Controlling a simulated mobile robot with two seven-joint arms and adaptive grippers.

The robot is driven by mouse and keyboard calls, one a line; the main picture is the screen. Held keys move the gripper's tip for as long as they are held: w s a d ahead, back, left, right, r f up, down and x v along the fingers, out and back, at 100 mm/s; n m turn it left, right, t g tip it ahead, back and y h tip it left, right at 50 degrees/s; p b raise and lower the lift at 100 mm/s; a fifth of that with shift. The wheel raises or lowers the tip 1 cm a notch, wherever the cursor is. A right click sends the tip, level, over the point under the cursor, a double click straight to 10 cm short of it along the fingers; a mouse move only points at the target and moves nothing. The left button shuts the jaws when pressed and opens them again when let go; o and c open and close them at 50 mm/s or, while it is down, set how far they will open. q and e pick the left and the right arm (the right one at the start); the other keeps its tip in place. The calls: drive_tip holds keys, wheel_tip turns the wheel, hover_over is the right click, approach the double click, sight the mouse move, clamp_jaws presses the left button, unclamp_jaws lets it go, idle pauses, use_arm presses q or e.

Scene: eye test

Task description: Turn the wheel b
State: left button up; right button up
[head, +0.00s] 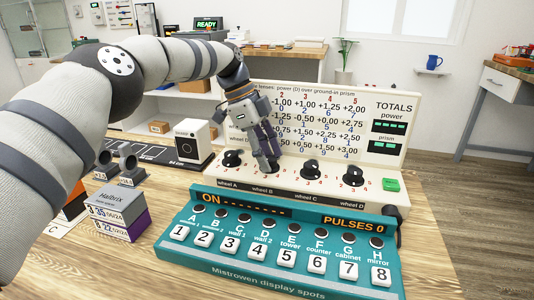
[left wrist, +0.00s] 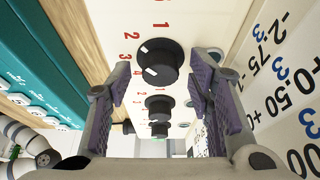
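The cream panel (head: 290,193) carries a row of black knobs: wheel A (head: 232,158), wheel B, wheel C (head: 311,168) and wheel D (head: 354,176). In the head view my left gripper (head: 267,160) points down over wheel B and mostly hides it. In the left wrist view wheel B (left wrist: 157,62) lies between my left fingers (left wrist: 160,72), which are spread with a gap on each side. Wheel B has white marks on its left side, near red numbers. Wheel C (left wrist: 158,104) and wheel D (left wrist: 159,129) line up beyond it. My right gripper is not seen.
The number chart (head: 318,120) stands upright behind the wheels. A teal box (head: 290,236) with numbered keys, reading "PULSES 0", stands in front. A green button (head: 391,185) is right of wheel D. A Halbrix box (head: 115,212) and a white box (head: 190,141) stand left.

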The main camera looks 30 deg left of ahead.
sight(255, 167)
use_arm(q)
drive_tip(key=v, duration=0.7)
drive_tip(key=shift+r, duration=0.25)
drive_tip(key=shift+a, duration=0.1)
